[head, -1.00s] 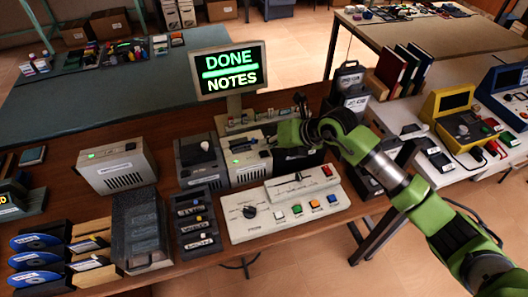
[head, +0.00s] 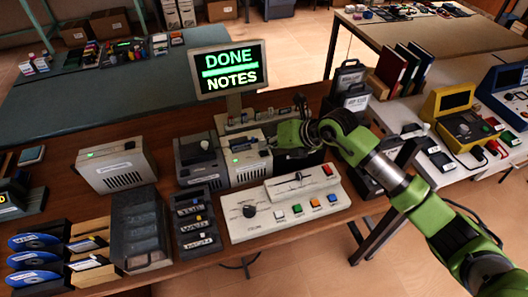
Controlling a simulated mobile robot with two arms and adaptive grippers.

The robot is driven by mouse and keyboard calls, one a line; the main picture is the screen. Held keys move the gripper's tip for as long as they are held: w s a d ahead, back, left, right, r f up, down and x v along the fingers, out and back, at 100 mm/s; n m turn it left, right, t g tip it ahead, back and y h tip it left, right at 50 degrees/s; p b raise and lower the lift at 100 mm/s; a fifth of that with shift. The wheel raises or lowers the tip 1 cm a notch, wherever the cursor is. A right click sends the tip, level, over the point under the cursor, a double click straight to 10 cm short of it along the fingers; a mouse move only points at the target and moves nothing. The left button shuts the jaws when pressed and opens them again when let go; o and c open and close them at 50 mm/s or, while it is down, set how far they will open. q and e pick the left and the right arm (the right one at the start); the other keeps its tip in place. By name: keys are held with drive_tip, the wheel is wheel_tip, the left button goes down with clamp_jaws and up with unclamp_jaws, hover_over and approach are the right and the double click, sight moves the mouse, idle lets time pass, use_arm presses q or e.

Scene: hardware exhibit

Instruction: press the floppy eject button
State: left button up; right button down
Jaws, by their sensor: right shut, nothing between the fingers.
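A beige drive box (head: 246,166) with a lit green light stands below the monitor, at the middle of the table. I take it for the floppy drive; its eject button is too small to make out. My right gripper (head: 274,143) comes in from the right and is shut and empty. Its fingertips are at the right side of the box's top front; I cannot tell whether they touch it. The monitor (head: 229,70) reads "DONE" and "NOTES" in green and white. My left gripper is not in view.
A grey box (head: 198,162) stands left of the drive, and another beige box (head: 115,168) farther left. A control panel (head: 284,207) with coloured buttons lies in front. Disc holders (head: 62,254) and a dark tray (head: 139,230) fill the front left.

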sight(266, 153)
drive_tip(key=shift+f+b, duration=0.3)
drive_tip(key=shift+f, duration=0.2)
idle(0.6)
idle(0.3)
drive_tip(key=shift+r+p, duration=0.6)
drive_tip(key=shift+r, duration=0.25)
drive_tip(key=shift+r+p, duration=1.85)
drive_tip(key=shift+r, duration=0.75)
drive_tip(key=shift+f, duration=0.1)
